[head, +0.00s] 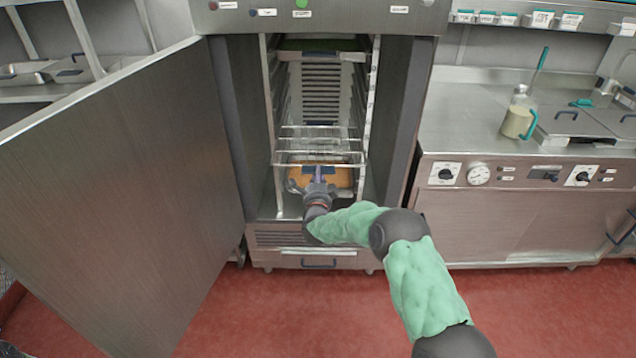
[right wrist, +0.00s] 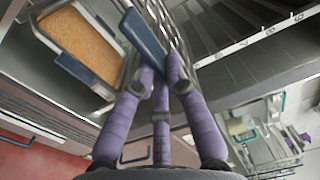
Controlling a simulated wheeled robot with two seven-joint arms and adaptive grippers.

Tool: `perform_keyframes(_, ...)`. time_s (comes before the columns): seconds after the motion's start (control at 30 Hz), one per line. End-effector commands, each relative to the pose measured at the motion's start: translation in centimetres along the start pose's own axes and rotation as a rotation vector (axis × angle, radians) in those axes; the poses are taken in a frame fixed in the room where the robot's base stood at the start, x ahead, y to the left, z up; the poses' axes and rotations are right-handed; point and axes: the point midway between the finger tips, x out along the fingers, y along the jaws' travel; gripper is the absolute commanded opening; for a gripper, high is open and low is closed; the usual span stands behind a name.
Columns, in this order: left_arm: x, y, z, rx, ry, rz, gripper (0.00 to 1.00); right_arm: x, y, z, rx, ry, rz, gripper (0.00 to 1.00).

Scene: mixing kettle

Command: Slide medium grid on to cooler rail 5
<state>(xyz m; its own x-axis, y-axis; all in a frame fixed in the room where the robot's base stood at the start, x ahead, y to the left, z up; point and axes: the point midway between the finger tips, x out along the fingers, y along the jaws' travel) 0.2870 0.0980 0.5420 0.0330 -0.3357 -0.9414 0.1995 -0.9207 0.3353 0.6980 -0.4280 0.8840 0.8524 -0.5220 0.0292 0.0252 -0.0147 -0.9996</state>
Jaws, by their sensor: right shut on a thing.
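The cooler (head: 225,120) stands open, with slotted rails (head: 320,85) up its inside. A wire grid (head: 318,142) sits level low in its opening; I cannot tell which rail it is on. My right gripper (head: 318,176) is at the front of the grid in the head view. In the right wrist view its purple fingers (right wrist: 160,70) are shut on a dark blue handle (right wrist: 143,38) beside the grid's wires (right wrist: 126,22). The grid's rear contact with the rails is hidden. My left gripper is not in view.
A tray of brown food (head: 338,177) lies just below the grid, and its blue handle (right wrist: 85,72) shows in the right wrist view. The open cooler door (head: 120,180) fills the left side. A counter (head: 480,120) with a jug (head: 519,115) stands right.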

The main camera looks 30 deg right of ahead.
Motion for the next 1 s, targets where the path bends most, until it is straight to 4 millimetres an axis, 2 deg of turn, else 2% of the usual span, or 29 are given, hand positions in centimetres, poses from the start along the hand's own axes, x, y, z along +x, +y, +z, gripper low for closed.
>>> perform_keyframes(0.27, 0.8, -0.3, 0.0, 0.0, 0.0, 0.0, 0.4, 2.1, -0.3, -0.1, 0.001, 0.002, -0.01, 0.0)
perform_keyframes(1.0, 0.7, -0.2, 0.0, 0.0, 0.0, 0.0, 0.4, 7.2, -0.3, -0.1, 0.0, 0.002, -0.01, 0.0)
